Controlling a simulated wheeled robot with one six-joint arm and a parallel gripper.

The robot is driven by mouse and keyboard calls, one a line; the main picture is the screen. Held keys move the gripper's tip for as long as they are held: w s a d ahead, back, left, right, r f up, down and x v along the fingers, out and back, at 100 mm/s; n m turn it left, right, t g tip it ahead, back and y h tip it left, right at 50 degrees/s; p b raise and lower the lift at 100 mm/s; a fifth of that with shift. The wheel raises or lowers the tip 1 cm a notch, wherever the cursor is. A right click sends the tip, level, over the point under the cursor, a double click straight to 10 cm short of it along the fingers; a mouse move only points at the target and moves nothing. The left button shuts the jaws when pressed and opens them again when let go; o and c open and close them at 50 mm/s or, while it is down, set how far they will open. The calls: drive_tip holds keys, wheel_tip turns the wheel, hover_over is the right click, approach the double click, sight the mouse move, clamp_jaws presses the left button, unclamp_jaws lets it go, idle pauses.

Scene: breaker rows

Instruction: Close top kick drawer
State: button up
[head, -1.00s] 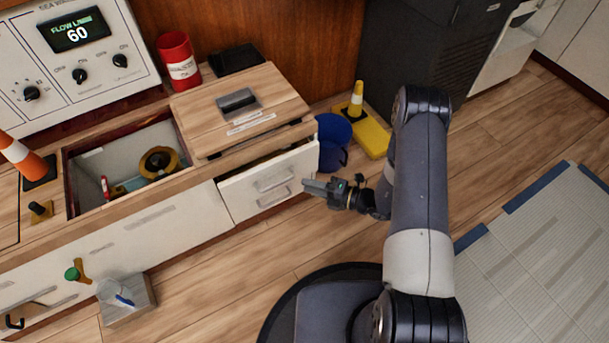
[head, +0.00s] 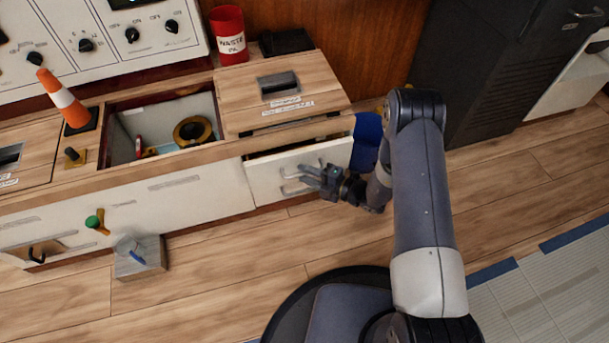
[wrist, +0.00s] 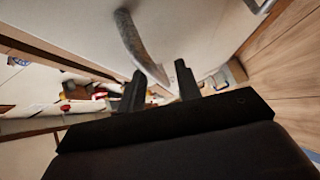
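The white kick drawer (head: 270,172) under the wooden counter stands partly pulled out, with a dark gap along its top edge. Its front carries two bar handles, an upper and a lower one. My gripper (head: 304,176) is right in front of the drawer's right part and overlaps the handles in the head view. In the wrist view my gripper (wrist: 158,78) has its two fingers apart with nothing held. A curved metal handle (wrist: 138,45) lies just beyond the fingers. I cannot tell whether they touch it.
An open hatch (head: 125,105) holding a yellow ring sits left of the closed wooden lid (head: 310,92). A blue bin (head: 367,135) stands right beside the drawer. A grey block (head: 145,262) lies on the floor at left. Wood floor in front of the drawer is free.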

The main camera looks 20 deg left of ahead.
drive_tip(key=shift+w+a, duration=0.1)
drive_tip(key=shift+a, duration=0.45)
clamp_jaws()
